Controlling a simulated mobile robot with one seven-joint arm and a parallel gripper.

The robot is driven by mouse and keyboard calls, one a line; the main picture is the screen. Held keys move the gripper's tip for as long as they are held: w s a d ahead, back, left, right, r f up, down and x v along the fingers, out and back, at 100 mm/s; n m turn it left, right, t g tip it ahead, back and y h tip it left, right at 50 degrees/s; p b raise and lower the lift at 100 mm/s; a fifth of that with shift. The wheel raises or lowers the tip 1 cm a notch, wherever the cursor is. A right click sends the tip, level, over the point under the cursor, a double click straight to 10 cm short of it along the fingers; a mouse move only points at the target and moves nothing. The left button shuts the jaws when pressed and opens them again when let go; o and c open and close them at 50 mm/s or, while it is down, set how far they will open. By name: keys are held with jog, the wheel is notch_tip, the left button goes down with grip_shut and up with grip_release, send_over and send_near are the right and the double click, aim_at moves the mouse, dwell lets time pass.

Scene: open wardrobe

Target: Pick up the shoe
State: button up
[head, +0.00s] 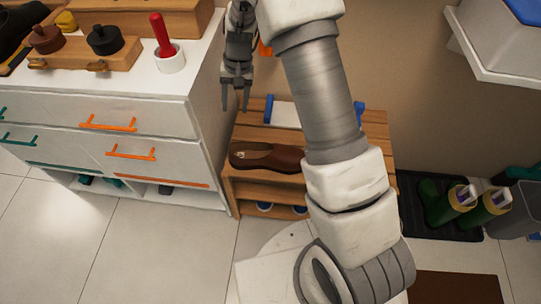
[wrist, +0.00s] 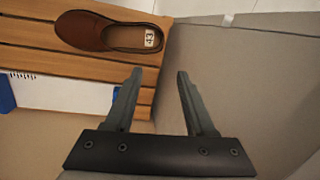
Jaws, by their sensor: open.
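A brown slip-on shoe (head: 266,157) lies on the top of a slatted wooden rack in the head view, its right end hidden behind my arm. The shoe also shows in the wrist view (wrist: 98,34), at the upper left, with a white "43" label inside its heel. My gripper (head: 234,108) is open and empty, above the rack's left end beside the cabinet. In the wrist view the two fingers (wrist: 160,75) are apart, with the shoe beyond and to the left of them. My gripper does not touch the shoe.
The slatted wooden rack (head: 240,133) carries a white and blue object (head: 285,112) at its back. A white cabinet (head: 200,110) with orange and teal handles stands close on the left. Green boots (head: 438,204) stand on a black tray at right. A white shelf (head: 490,62) juts out upper right.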

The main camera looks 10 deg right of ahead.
jog(key=b, duration=0.4)
send_near(231, 149)
notch_tip(231, 149, down, 5)
jog(key=shift+s+a+f+b, duration=0.1)
jog(key=shift+a+f+b, duration=0.25)
jog(key=shift+f, duration=0.5)
jog(key=shift+s+a+f+b, duration=0.1)
jog(key=shift+a+f+b, duration=0.25)
jog(key=shift+f, duration=0.55)
jog(key=shift+s+a+f+b, duration=0.15)
jog(key=shift+f+b, duration=0.35)
jog(key=shift+f, duration=0.35)
jog(key=shift+c, duration=0.3)
jog(key=shift+w+r, duration=0.1)
grip_shut()
